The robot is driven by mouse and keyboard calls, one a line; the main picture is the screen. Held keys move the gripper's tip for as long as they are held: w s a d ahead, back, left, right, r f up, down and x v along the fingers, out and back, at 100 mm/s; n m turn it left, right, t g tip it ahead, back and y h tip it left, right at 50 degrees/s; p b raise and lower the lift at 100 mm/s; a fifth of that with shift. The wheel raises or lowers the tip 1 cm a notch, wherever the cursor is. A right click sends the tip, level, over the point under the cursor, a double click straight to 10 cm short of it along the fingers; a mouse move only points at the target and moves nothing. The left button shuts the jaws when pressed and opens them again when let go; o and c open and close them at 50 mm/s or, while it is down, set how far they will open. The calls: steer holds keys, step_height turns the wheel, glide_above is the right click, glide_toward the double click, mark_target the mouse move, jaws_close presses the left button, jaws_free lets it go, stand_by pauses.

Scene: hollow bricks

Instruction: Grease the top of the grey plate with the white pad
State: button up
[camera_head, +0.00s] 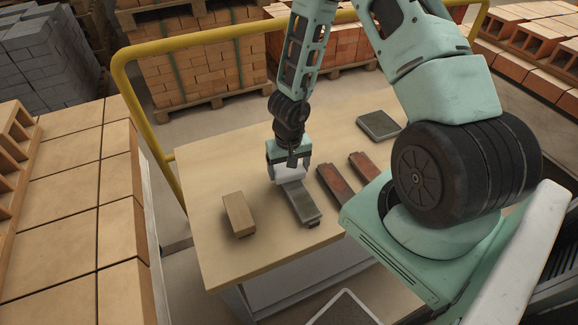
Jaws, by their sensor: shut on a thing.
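My gripper (289,156) points down over the table and is shut on the white pad (291,173), which shows as a pale block below the mint-coloured fingers. The long grey plate (303,206) lies flat on the table, its near end towards the front edge. The pad is at the far end of this plate and hides that end. I cannot tell whether the pad touches the plate's top or hovers just above it.
Two reddish plates (335,185) (364,167) lie to the right of the grey plate. A tan block (238,214) stands to the left. A squarish grey-green slab (378,125) lies further back. The wooden table (225,165) has free room at the back left. A yellow rail (150,135) runs behind.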

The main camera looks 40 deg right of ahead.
mark_target(289, 170)
steer(key=r, duration=0.1)
steer(key=r+p, duration=0.1)
steer(key=r, duration=0.1)
steer(key=shift+s+a, duration=0.1)
steer(key=shift+s, duration=0.15)
step_height(289, 170, up, 5)
steer(key=p, duration=0.5)
steer(key=shift+f, duration=0.1)
